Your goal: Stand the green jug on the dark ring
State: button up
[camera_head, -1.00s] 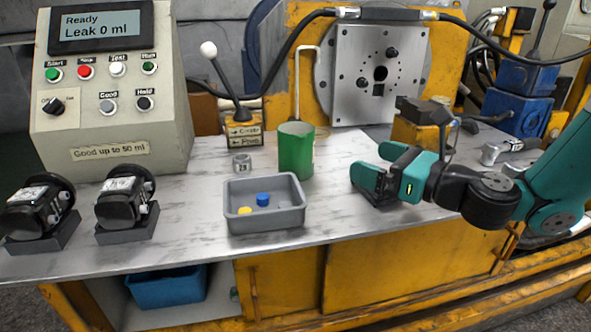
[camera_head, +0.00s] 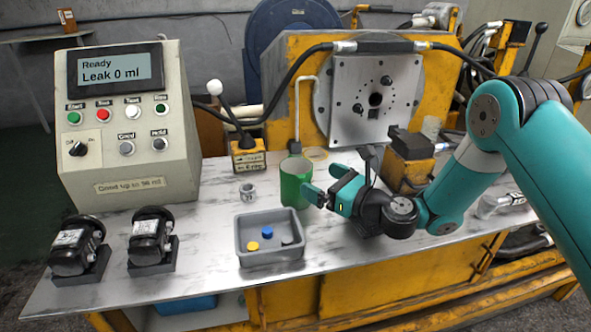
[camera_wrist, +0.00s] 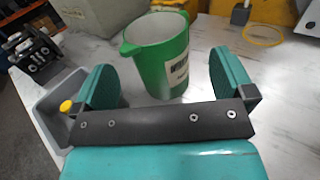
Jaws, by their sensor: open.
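The green jug (camera_head: 294,184) stands upright on the grey bench top, behind the right end of the tray. In the wrist view the jug (camera_wrist: 165,65) shows its open top, spout and a pale label. My gripper (camera_head: 322,184) is open and low at the jug's right side. In the wrist view its two fingers (camera_wrist: 165,80) lie left and right of the jug, with gaps on both sides. A thin yellowish ring (camera_head: 315,154) lies flat on the bench behind the jug, and also shows in the wrist view (camera_wrist: 263,43). I cannot make out a dark ring.
A grey tray (camera_head: 270,260) with small caps stands in front of the jug. A metal fitting (camera_head: 247,190) lies to its left. A lever box (camera_head: 248,158) and yellow machine with a steel plate (camera_head: 350,105) stand behind. Two black motors (camera_head: 150,235) stand left.

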jog(key=p, duration=0.4)
jog(key=shift+w+a+r, duration=0.15)
jog(key=shift+a+r, duration=0.2)
jog(key=shift+a+p, duration=0.1)
jog(key=shift+p, duration=0.5)
jog(key=shift+f+p, duration=0.1)
jog(key=shift+p, duration=0.35)
jog(key=shift+a+f+p, duration=0.1)
jog(key=shift+f+p, duration=0.1)
jog(key=shift+p, duration=0.15)
jog(key=shift+p+x, duration=0.5)
jog(key=shift+x, duration=2.15)
jog(key=shift+r, duration=0.1)
jog(key=c, duration=1.3)
notch_tip(320, 180, up, 19)
jog(key=p, duration=0.2)
jog(key=shift+c, duration=0.2)
notch_tip(320, 180, up, 7)
jog(key=p, duration=0.6)
send_over(309, 175)
jog(key=x, duration=0.2)
jog(key=shift+w+a, duration=0.1)
jog(key=shift+w, duration=0.05)
